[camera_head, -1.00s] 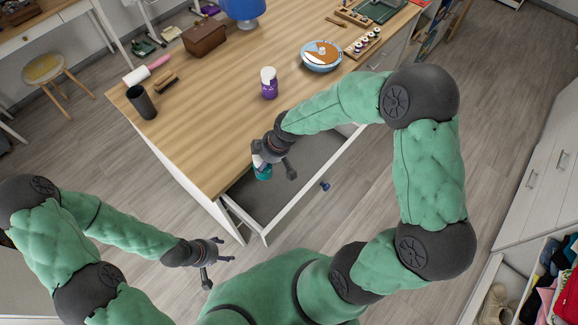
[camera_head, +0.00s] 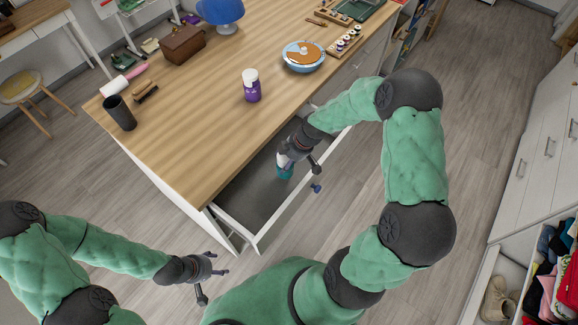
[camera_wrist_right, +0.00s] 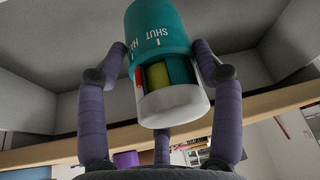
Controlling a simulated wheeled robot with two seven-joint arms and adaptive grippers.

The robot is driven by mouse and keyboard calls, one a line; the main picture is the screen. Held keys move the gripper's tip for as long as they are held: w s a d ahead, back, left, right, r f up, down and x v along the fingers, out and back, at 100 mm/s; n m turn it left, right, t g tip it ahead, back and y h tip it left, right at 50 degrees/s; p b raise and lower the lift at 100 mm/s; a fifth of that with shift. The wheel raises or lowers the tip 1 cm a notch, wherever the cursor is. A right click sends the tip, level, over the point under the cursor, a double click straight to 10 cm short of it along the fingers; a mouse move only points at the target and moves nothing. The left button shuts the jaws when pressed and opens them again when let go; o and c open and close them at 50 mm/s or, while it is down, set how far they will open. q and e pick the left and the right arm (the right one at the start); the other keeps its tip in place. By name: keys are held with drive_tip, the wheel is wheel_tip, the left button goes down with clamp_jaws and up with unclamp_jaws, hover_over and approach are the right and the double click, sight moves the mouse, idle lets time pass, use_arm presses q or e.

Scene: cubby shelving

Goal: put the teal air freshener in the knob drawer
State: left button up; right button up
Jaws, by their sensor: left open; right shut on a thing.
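The teal air freshener (camera_head: 284,173) is in my right gripper (camera_head: 287,160), which is shut on it, over the open knob drawer. In the right wrist view the air freshener (camera_wrist_right: 160,35) has a teal part and a white end, with the gripper's fingers (camera_wrist_right: 160,62) on both sides. The knob drawer (camera_head: 272,227) is pulled out of the desk, with a grey inside and a blue knob (camera_head: 316,188) on its front. I cannot tell whether the air freshener touches the drawer floor. My left gripper (camera_head: 213,275) is open and empty, low in front of the desk.
The wooden desk top (camera_head: 190,125) holds a purple bottle with a white cap (camera_head: 251,87), a dark cup (camera_head: 120,113), a blue bowl (camera_head: 303,56) and a brown box (camera_head: 183,44). An open drawer of clothes (camera_head: 540,285) is at the lower right. The drawer's left part is empty.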

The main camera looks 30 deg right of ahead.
drive_tip(key=shift+d+f, duration=0.3)
drive_tip(key=shift+f, duration=0.05)
drive_tip(key=f, duration=0.1)
drive_tip(key=f+b, duration=0.1)
drive_tip(key=f, duration=0.1)
drive_tip(key=shift+w+d+f, duration=0.1)
drive_tip(key=shift+d+f, duration=0.15)
drive_tip(key=shift+f, duration=0.1)
drive_tip(key=shift+f, duration=0.1)
drive_tip(key=o, duration=1.3)
